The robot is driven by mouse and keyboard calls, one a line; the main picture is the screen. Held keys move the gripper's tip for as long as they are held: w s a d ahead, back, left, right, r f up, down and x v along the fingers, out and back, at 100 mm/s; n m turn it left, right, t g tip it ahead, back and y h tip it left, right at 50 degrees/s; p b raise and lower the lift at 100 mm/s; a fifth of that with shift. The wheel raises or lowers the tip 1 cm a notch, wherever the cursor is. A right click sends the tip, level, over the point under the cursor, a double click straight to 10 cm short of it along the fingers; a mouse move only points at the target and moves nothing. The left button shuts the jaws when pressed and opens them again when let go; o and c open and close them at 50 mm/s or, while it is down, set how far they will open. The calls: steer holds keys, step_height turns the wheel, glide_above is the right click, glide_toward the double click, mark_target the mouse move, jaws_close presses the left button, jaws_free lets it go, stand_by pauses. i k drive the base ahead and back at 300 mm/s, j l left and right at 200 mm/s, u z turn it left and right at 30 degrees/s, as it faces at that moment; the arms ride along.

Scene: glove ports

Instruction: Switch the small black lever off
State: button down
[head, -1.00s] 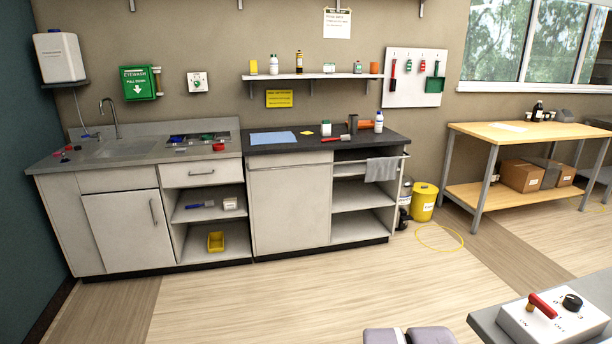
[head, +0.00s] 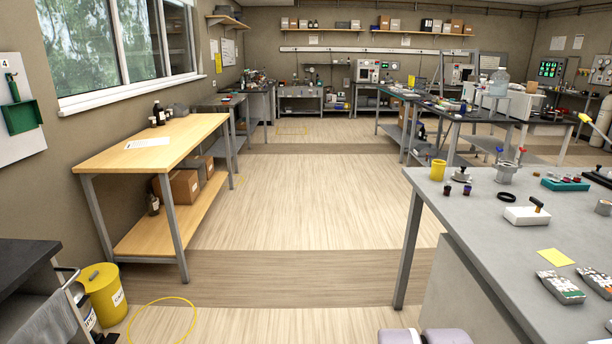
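A white box (head: 527,216) sits on the grey bench at the right in the head view. A small dark lever (head: 538,205) with a brownish part stands up from its top, tilted. It is too small for me to read any markings or tell whether it is on or off. I cannot tell whether this is the lever the task names. My gripper is not in view. Only grey rounded parts of my own body show at the bottom edge.
The grey bench (head: 452,205) also holds a yellow cup (head: 438,170), a black ring (head: 507,197), a yellow note (head: 556,257) and packets. A wooden table (head: 175,142) and yellow bucket (head: 103,292) stand left. The floor (head: 290,205) between is open; a yellow loop lies near the bucket.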

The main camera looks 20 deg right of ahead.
mark_target(539, 205)
steer(key=i+l+z, duration=0.2)
steer(key=i+z, duration=0.15)
steer(key=z, duration=0.15)
steer(key=i+l+z, duration=0.1)
steer(key=i+z, duration=0.7)
steer(key=z, duration=0.15)
steer(key=i+j+z, duration=0.3)
steer(key=z, duration=0.15)
steer(key=i+j+z, duration=0.35)
steer(key=z, duration=0.15)
steer(key=i+j+z, duration=0.25)
steer(key=j+z, duration=0.2)
